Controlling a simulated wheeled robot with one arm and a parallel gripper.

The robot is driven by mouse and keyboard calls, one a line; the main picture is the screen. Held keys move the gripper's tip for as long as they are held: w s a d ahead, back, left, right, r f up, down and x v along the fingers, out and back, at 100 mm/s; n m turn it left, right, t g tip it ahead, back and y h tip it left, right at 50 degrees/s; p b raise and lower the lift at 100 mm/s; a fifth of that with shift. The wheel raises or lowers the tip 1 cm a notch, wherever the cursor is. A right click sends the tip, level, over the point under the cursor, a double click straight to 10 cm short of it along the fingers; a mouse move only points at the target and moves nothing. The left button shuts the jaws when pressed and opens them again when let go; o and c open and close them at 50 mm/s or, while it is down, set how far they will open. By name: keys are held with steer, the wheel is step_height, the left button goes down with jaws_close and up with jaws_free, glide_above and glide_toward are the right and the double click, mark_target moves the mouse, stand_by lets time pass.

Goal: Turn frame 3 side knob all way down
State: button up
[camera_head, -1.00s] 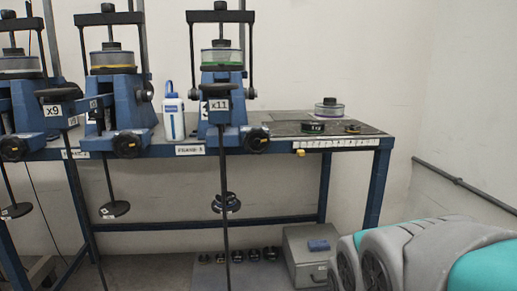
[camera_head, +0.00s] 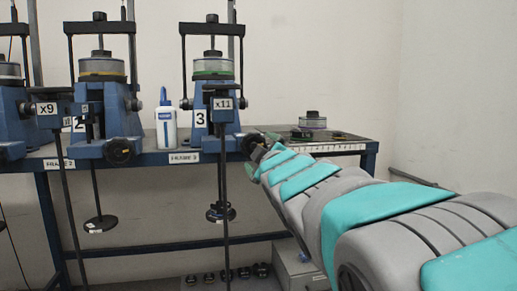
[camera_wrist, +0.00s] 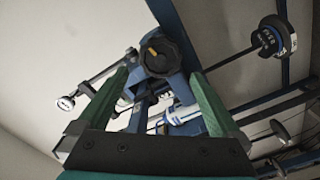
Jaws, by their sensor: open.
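Frame 3 (camera_head: 215,90) is a blue loading frame marked "3" and "x11" on the table. A black knob with a yellow mark (camera_wrist: 162,55) shows in the wrist view, at the far end of the gap between my fingers. In the head view this knob (camera_head: 250,143) sits low at the right of frame 3, partly covered by my gripper. A smaller dark knob (camera_head: 242,103) is higher on the frame's right side. My gripper (camera_head: 262,157) is open, with green fingers. In the wrist view my gripper (camera_wrist: 160,95) points at the marked knob; contact cannot be told.
Frame 2 (camera_head: 103,110) and another blue frame stand to the left. A white bottle (camera_head: 166,125) stands between frames 2 and 3. A long rod with a hanging weight (camera_head: 220,212) is below frame 3. A clear round cell (camera_head: 312,121) sits on the table's right part.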

mark_target(254, 147)
steer(key=x, duration=0.8)
steer(key=shift+w+f, duration=0.15)
steer(key=shift+w, duration=0.05)
jaws_close()
stand_by(0.4)
